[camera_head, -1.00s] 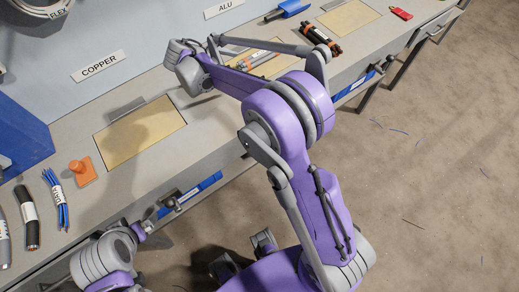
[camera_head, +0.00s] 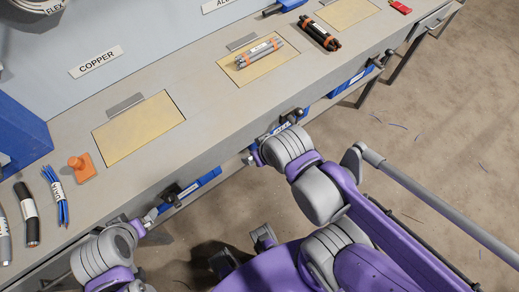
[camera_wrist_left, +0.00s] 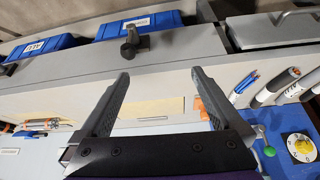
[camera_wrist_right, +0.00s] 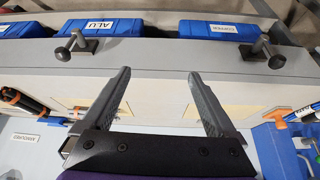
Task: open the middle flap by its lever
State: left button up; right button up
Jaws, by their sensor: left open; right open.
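The middle flap (camera_head: 245,77) is a yellow panel set flush in the bench top, closed. A grey cable bundle with orange bands (camera_head: 260,60) lies on it. Its lever (camera_head: 293,116) stands on the bench's front edge; in the right wrist view it is the dark knob (camera_wrist_right: 75,48) by the ALU bin. My right gripper (camera_wrist_right: 158,74) is open and empty in front of the edge, between the middle lever and the copper-side lever (camera_wrist_right: 262,48), touching neither. My left gripper (camera_wrist_left: 160,72) is open and empty, near the copper-side lever (camera_wrist_left: 132,43).
The copper flap (camera_head: 140,128) is closed and bare; the right flap (camera_head: 348,14) is closed. A dark bundle (camera_head: 320,35) lies between the middle and right flaps. Blue bins (camera_head: 205,182) sit under the front edge.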

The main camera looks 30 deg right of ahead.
aim_at(300, 112)
jog(key=z, duration=1.7)
